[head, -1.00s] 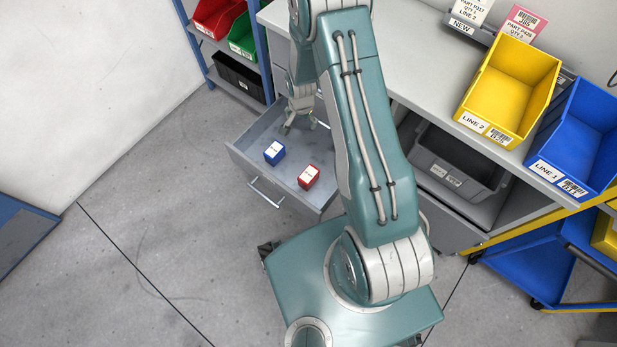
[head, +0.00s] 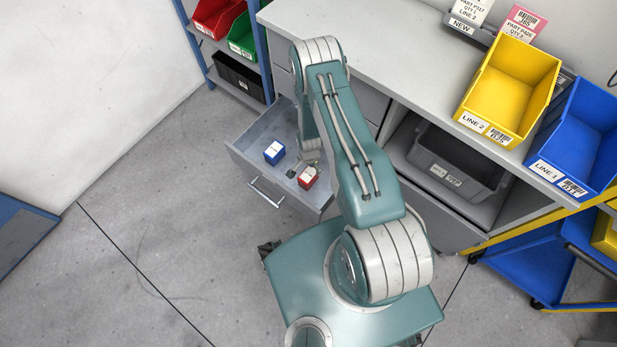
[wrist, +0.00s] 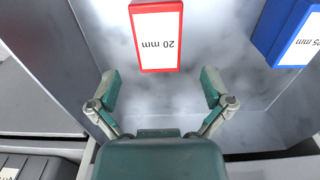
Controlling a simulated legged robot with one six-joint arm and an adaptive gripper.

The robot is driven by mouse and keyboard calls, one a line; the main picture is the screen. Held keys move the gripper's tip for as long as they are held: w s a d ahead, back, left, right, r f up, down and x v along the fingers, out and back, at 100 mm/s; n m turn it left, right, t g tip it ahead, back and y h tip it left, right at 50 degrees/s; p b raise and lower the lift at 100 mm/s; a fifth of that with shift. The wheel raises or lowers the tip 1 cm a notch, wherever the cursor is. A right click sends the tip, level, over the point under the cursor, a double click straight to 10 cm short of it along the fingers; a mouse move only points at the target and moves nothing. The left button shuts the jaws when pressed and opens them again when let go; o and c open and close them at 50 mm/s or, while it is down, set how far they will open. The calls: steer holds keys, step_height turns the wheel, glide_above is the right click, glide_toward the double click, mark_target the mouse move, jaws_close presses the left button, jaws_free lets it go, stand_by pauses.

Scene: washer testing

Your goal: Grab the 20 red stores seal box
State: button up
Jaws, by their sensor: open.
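The red box (head: 308,178) lies in the open grey drawer (head: 240,157). In the wrist view the red box (wrist: 157,68) has a white top label reading "20 mm", upside down in the picture. A blue box (head: 274,152) lies in the same drawer; in the wrist view the blue box (wrist: 290,38) is at the upper right, its label partly cut off. My gripper (wrist: 157,80) is open, its two fingers apart, with the red box's near end between or just ahead of the fingertips. In the head view my gripper (head: 301,172) is at the red box and partly hides it.
The drawer walls surround both boxes. The bench top (head: 375,60) is above the drawer. A dark grey bin (head: 455,165) stands on the shelf at right. A yellow bin (head: 510,88) and a blue bin (head: 580,135) are further right.

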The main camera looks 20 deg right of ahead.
mark_target(309, 174)
steer(key=shift+s+a+f, duration=0.1)
steer(key=shift+f, duration=1.25)
steer(key=shift+s+a+f, duration=0.1)
steer(key=shift+f, duration=1.25)
steer(key=c, duration=1.1)
